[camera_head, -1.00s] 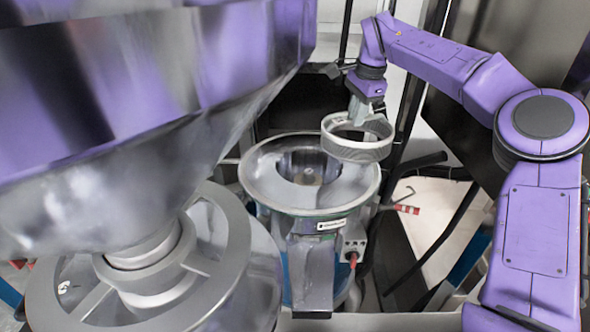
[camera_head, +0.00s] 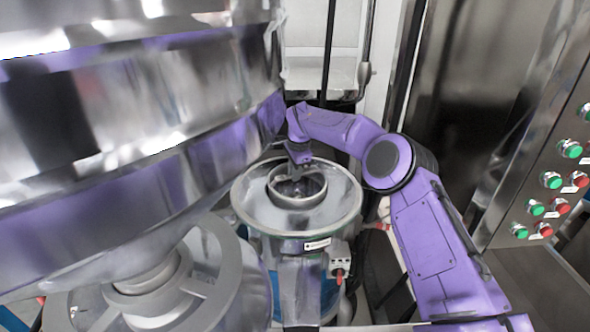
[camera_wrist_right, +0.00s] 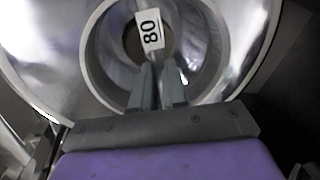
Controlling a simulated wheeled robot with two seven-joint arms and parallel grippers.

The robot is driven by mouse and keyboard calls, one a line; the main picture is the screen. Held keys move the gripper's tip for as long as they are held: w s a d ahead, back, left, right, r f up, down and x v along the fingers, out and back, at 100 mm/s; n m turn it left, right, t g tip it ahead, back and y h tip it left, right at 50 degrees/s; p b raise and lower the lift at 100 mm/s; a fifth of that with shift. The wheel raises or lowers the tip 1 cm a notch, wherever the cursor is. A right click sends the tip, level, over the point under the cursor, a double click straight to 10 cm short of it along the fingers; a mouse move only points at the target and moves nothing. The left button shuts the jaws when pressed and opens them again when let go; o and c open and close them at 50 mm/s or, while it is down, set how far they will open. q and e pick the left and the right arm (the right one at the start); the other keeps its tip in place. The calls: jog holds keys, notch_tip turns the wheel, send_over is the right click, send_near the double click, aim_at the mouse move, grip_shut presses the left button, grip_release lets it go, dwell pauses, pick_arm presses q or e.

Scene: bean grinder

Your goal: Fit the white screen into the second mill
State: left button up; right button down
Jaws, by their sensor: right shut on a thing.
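The white screen (camera_head: 297,201), a pale ring, is in my right gripper (camera_head: 299,170) over the centre of the second mill. The second mill (camera_head: 345,203) is a round metal machine with a wide shallow bowl top. The ring looks level and roughly centred in the bowl; I cannot tell whether it touches the seat. My left gripper is not in view.
A large shiny metal hopper (camera_head: 120,130) fills the left, close to the mill, above a round spoked base (camera_head: 150,300). A control panel (camera_head: 545,190) with green and red buttons stands at the right. A small box with a red cable (camera_head: 340,268) is on the mill's front.

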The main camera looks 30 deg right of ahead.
jog(key=shift+w+f, duration=0.1)
jog(key=shift+w, duration=0.1)
jog(key=c, duration=1.2)
grip_release()
jog(key=shift+w+d+f, duration=0.1)
jog(key=shift+o, duration=0.2)
jog(key=shift+s+r, duration=0.2)
jog(key=shift+r, duration=0.4)
jog(key=b+v, duration=0.1)
jog(key=v, duration=1)
jog(key=shift+b, duration=0.35)
jog(key=shift+f, duration=0.15)
